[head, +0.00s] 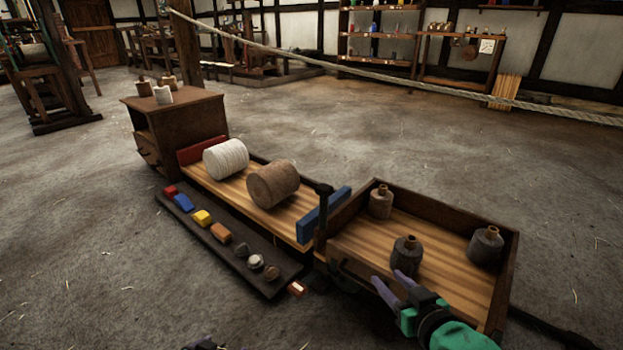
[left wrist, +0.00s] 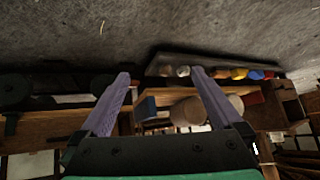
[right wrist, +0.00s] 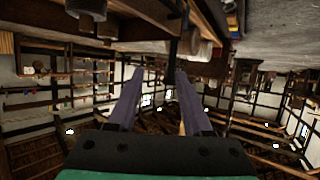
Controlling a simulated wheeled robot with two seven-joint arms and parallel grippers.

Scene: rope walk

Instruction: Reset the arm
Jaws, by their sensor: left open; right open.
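My right gripper (head: 390,287) is in the lower right of the head view, over the near side of the right tray (head: 455,302). Its purple fingers are apart with nothing between them, and they also show in the right wrist view (right wrist: 156,100). My left gripper (left wrist: 162,98) shows in the left wrist view with its fingers spread and empty. In the head view only a small dark piece shows at the bottom edge, likely part of the left arm.
The tray holds dark bottles (head: 406,255) and a brown one (head: 380,202). Left of it, a white spool (head: 226,159) and a brown spool (head: 273,184) lie on a wooden bed. A dark strip (head: 222,243) carries small coloured blocks. A rope (head: 400,84) crosses behind. The floor around is open.

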